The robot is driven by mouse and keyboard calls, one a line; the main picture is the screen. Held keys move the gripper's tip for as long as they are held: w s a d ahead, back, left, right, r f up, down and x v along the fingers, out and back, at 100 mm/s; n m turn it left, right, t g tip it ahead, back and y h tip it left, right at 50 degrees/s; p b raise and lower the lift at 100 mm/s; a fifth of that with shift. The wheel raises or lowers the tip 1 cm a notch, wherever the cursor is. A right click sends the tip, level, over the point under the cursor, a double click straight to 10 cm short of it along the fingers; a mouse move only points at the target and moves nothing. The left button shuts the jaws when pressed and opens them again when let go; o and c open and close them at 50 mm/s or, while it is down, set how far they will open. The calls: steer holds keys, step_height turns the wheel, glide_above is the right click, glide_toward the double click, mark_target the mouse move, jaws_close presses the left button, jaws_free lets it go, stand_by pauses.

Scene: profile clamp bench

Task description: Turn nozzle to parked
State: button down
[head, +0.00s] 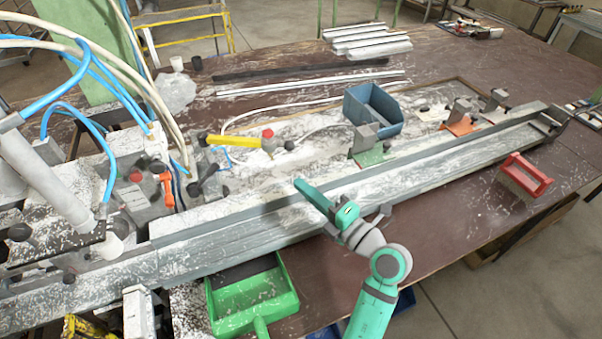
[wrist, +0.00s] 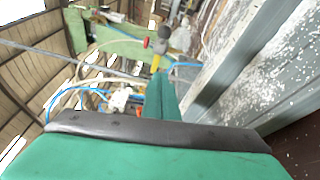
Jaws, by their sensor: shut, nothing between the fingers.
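A yellow bar with a red knob and a dark end (head: 234,141) lies level above the bench, left of the middle in the head view. It also shows in the wrist view as a yellow stem (wrist: 156,62) beyond the fingertips. I take it for the nozzle, but no label shows its positions. My gripper (head: 303,188) is shut and empty over the long grey rail, pointing up and left. It is apart from the yellow bar, below and right of it in the head view. In the wrist view my shut green fingers (wrist: 160,97) hide part of the bench.
The long grey rail (head: 420,157) runs across the bench front. Blue and white hoses and an orange clamp handle (head: 166,187) crowd the left. A blue bin (head: 374,108) stands behind the rail, a green dustpan (head: 253,300) in front, a red brush (head: 526,178) right.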

mark_target(275, 148)
steer(key=x, duration=0.8)
steer(key=shift+d, duration=0.2)
steer(key=w, duration=0.1)
steer(key=w+d, duration=0.1)
steer(key=w, duration=0.1)
steer(key=shift+w+d+r, duration=0.25)
steer(key=shift+d+r, duration=0.05)
steer(key=shift+d, duration=0.1)
